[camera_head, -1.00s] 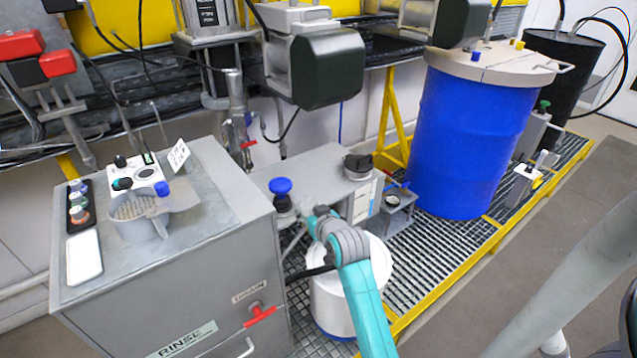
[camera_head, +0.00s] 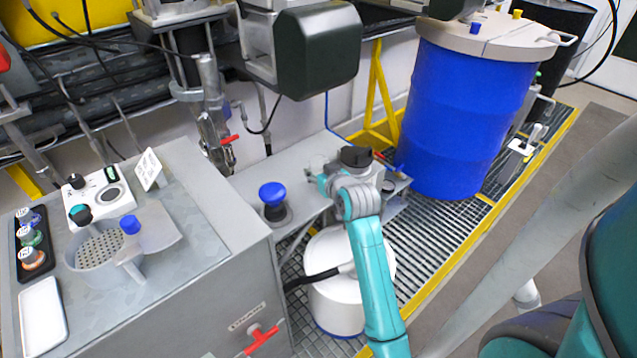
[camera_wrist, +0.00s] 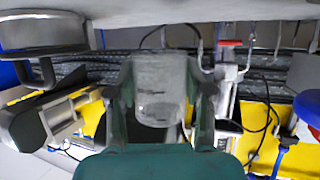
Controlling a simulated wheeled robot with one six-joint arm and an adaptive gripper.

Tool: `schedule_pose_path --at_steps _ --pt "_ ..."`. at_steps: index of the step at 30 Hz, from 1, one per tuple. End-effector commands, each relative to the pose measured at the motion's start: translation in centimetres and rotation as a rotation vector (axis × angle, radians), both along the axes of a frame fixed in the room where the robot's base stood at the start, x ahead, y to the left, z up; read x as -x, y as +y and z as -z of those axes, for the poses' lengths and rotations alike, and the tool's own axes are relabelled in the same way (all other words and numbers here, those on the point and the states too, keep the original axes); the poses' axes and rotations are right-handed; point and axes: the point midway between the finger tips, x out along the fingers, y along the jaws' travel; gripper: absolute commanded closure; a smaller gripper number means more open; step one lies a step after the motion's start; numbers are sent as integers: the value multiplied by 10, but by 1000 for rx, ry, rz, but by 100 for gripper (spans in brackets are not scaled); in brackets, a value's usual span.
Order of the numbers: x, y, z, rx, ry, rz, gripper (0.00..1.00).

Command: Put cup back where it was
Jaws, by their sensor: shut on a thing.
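The cup (camera_wrist: 160,88) is clear, with faint markings on its side, and sits between the two fingers of my gripper in the wrist view. My gripper (camera_wrist: 160,100) is shut on it from both sides. In the camera_head view my gripper (camera_head: 317,174) is above the low grey shelf, just left of a dark round-topped device (camera_head: 356,157). The cup (camera_head: 316,163) shows there only as a faint pale shape. I cannot tell how high the cup is above the shelf.
A blue knob (camera_head: 272,194) stands left of my gripper on the grey shelf (camera_head: 240,186). A large blue drum (camera_head: 465,120) stands to the right. A dark motor housing (camera_head: 318,50) hangs above and behind. A perforated grey container (camera_head: 100,255) sits on the left cabinet.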

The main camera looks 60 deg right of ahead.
Motion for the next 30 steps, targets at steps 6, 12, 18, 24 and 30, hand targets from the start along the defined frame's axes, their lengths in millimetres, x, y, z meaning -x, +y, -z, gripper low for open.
schedule_pose_path --at_steps 6,12,18,24,30 --pt "0 0 15 -2 0 -1 86" --pt "0 0 41 -2 1 -1 86" --pt "0 0 44 1 -2 -1 86" --pt "0 0 46 0 -1 -1 86" --pt "0 0 47 1 -2 -1 24"
